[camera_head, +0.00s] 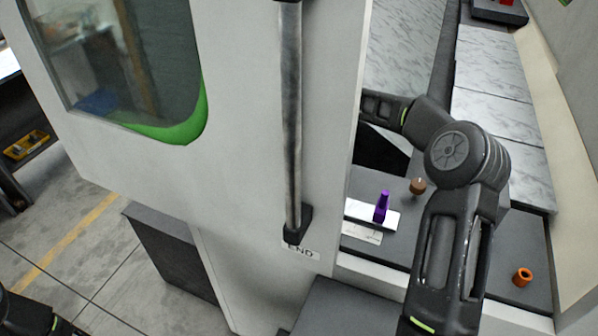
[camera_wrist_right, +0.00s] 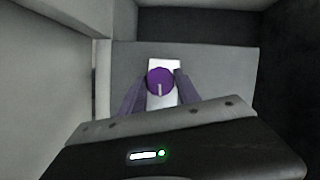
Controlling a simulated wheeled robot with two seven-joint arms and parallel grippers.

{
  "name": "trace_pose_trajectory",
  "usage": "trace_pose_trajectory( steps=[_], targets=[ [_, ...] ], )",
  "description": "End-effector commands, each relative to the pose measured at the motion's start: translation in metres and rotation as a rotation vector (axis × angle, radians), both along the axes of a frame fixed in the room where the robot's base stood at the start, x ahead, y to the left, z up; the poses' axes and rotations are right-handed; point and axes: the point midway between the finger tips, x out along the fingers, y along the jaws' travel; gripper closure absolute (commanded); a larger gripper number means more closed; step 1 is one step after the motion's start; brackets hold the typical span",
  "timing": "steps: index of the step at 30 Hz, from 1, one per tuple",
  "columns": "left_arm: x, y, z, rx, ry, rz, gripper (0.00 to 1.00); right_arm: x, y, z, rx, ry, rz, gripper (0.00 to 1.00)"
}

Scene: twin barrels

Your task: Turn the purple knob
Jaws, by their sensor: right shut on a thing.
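In the right wrist view a round purple knob (camera_wrist_right: 160,80) with a pale pointer line sits on a white plate (camera_wrist_right: 162,64). My right gripper's (camera_wrist_right: 160,88) two fingers are on either side of the knob, shut on it. In the head view a tall purple piece (camera_head: 381,207) stands on a white plate (camera_head: 357,211) with no gripper around it; I cannot tell whether it is the same knob. My right arm reaches left behind the white door there, which hides its gripper. Only a piece of my left arm shows at the lower left; its gripper is out of view.
The white door (camera_head: 245,130) with a vertical metal handle (camera_head: 290,120) fills the middle. A brown knob (camera_head: 418,187) and an orange ring-like piece (camera_head: 522,277) are on the grey surface at right. Grey panels and walls close in around the knob in the wrist view.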

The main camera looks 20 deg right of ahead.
Motion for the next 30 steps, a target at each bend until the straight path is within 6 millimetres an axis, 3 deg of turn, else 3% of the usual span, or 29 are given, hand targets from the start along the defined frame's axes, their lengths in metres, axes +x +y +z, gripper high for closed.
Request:
trace_pose_trajectory(
  steps=[3, 17, 30],
  targets=[
    [-0.0001, 0.0, 0.0, 0.0, 0.0, 0.0, 0.39, 0.0001, -0.0001, 0.0003, 0.0, 0.0, 0.0, 1.0],
    [-0.0001, 0.0, 0.0, 0.0, 0.0, 0.0, 0.39, -0.0006, 0.0006, 0.0004, 0.001, -0.001, -0.073, 1.0],
    [0.0, 0.0, 0.0, 0.0, 0.0, 0.0, 0.39, -0.0023, 0.0016, 0.0009, -0.001, -0.002, -0.393, 1.0]
  ],
)
